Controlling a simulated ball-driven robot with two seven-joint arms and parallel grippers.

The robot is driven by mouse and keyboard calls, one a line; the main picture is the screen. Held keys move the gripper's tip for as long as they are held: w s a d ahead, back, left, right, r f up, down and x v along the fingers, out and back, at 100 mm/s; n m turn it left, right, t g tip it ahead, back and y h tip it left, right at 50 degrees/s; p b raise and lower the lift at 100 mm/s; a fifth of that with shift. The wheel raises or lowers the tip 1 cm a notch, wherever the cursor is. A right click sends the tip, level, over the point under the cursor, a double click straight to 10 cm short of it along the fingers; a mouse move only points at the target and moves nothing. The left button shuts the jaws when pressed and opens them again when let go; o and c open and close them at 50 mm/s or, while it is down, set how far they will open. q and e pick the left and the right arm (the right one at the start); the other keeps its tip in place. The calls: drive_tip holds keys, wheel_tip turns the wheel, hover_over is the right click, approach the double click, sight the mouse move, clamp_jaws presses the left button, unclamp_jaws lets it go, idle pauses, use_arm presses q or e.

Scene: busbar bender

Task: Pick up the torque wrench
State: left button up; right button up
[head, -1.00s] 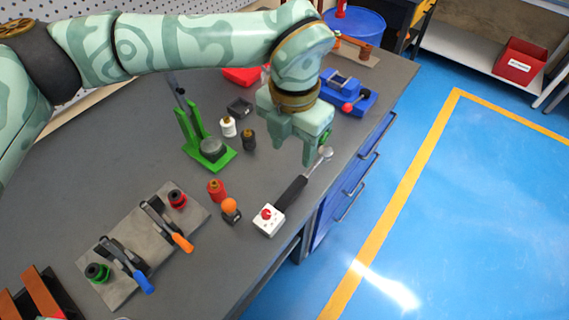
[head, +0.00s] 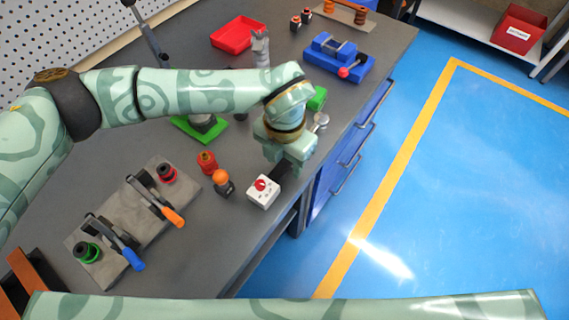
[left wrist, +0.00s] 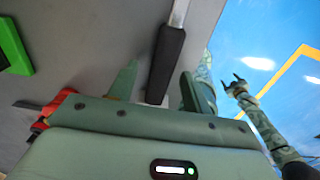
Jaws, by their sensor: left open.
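The torque wrench lies on the grey bench near its right edge. In the head view its silver head (head: 320,120) shows behind my left gripper (head: 286,168), which hides most of the rest. In the left wrist view its black handle (left wrist: 165,62) and part of its metal shaft (left wrist: 180,12) show. My left gripper (left wrist: 160,84) is open above the wrench, with the handle between its two fingers in that view. I cannot tell the remaining height. My right gripper (left wrist: 233,82) shows small in the left wrist view, away from the bench, its fingers apart.
A white box with a red knob (head: 264,192) stands close to my left gripper. An orange-topped item (head: 222,181) and a red item (head: 207,162) stand to the left. A blue vise-like fixture (head: 338,58) is farther back. Blue floor lies right of the bench.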

use_arm(q)
drive_tip(key=shift+f, duration=0.65)
drive_tip(key=shift+r, duration=0.1)
clamp_jaws()
